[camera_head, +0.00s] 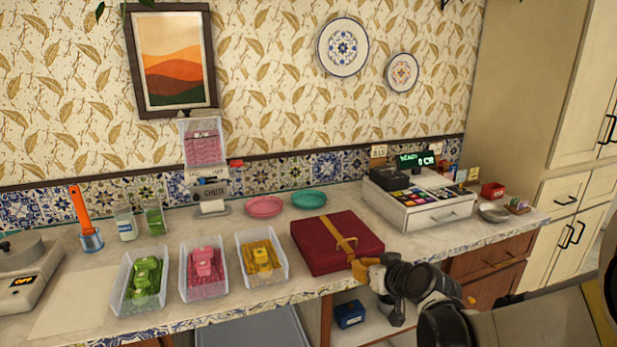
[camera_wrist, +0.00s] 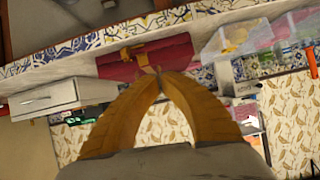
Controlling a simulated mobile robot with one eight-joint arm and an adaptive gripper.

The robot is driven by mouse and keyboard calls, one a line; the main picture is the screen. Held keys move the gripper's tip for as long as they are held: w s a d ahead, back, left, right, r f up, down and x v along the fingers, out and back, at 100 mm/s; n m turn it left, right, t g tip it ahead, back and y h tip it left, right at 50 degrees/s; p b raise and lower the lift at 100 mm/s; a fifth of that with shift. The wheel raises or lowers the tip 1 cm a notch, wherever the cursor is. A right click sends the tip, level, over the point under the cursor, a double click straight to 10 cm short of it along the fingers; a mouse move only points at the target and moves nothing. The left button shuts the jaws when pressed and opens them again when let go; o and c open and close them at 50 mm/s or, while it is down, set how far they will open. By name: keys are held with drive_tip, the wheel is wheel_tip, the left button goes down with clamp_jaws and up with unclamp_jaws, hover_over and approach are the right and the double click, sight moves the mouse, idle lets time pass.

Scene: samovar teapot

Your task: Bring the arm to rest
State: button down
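My gripper (camera_head: 361,268) has yellow fingers and is at the front right corner of the red box in the head view. In the wrist view my gripper (camera_wrist: 158,76) shows its two fingers meeting at the tips, with nothing seen held between them. The dark red box (camera_head: 325,250) with a gold ribbon lies flat on the counter. The red box (camera_wrist: 125,66) also shows beyond the fingertips in the wrist view. I cannot tell whether the fingers touch it. My arm reaches in from the lower right of the head view.
A white cash register (camera_head: 432,211) stands right of the red box. Several clear bins, such as one with pink contents (camera_head: 208,286), stand to the left. Pink (camera_head: 264,206) and teal (camera_head: 309,199) plates lie behind. A blue box (camera_head: 349,314) sits on a shelf below the counter.

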drive_tip(key=s+d+r+m+g+h, duration=0.1)
drive_tip(key=s+g+h, duration=0.1)
drive_tip(key=s, duration=1.1)
drive_tip(key=s+d+r+m+g+h, duration=0.1)
drive_tip(key=s+d+m+g, duration=0.1)
drive_tip(key=s, duration=1.2)
drive_tip(key=shift+d+r+g+h, duration=0.25)
drive_tip(key=shift+d+g+h, duration=0.05)
drive_tip(key=shift+h, duration=0.1)
